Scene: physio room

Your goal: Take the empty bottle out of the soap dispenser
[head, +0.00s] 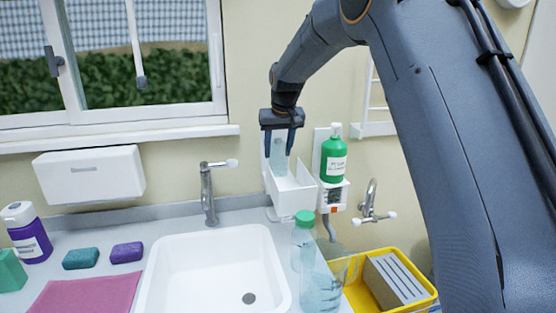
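A white wall-mounted soap dispenser (295,200) hangs right of the sink tap, its box open at the top. A pale, clear bottle (278,157) stands upright in it, its lower part hidden by the front wall. My gripper (280,149) points down from above, one finger on each side of the bottle's upper part. I cannot tell whether the fingers press on it or stand slightly apart. A second holder to the right carries a green labelled bottle (333,160).
A clear bottle with a green cap (303,232) stands right of the sink (215,235). A yellow tray (423,291) lies beyond it, near a small tap (371,205). Sponges (126,252), a purple bottle (29,237) and a pink cloth (85,295) are left.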

